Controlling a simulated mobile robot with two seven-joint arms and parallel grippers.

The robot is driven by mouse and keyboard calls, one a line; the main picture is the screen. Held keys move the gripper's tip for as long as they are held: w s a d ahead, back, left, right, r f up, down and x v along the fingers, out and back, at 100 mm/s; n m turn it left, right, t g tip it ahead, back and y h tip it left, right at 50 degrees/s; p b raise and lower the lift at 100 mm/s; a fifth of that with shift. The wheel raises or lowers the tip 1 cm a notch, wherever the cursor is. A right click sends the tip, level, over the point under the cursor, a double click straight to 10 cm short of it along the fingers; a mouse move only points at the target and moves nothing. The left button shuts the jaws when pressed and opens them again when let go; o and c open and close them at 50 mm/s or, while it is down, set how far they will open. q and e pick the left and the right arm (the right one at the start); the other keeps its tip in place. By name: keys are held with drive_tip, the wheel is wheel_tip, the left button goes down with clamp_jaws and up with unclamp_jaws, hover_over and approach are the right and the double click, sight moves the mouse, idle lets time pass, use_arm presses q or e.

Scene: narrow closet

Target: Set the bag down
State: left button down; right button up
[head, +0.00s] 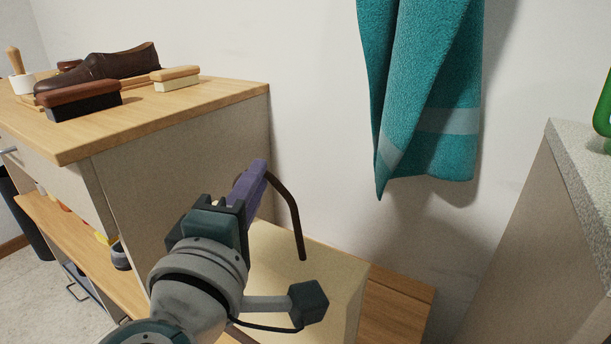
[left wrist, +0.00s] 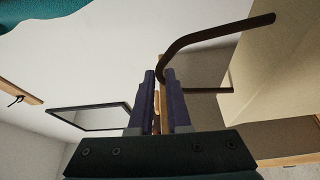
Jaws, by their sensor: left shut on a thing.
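The bag (head: 335,275) is a pale beige, box-shaped bag with a dark brown curved handle (head: 295,210). It shows low in the middle of the head view, partly hidden behind my left arm. My left gripper (head: 253,182), with purple fingers, is shut on the handle above the bag. In the left wrist view my gripper (left wrist: 160,88) has the handle (left wrist: 210,36) at its fingertips, and the bag (left wrist: 285,65) is at the right. The bag's underside is hidden, so I cannot tell whether it touches anything below. My right gripper is not in view.
A wooden low surface (head: 405,300) shows beside and below the bag. A cabinet (head: 185,122) with a brown shoe (head: 100,68) and brushes stands at left. A teal towel (head: 425,90) hangs on the wall. A speckled grey counter (head: 585,165) stands at right.

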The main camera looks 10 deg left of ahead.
use_arm(q)
drive_tip(key=shift+r, duration=0.1)
drive_tip(key=c, duration=1.3)
unclamp_jaws()
drive_tip(key=shift+f, duration=0.2)
drive_tip(key=o, duration=0.4)
drive_tip(key=shift+r, duration=0.15)
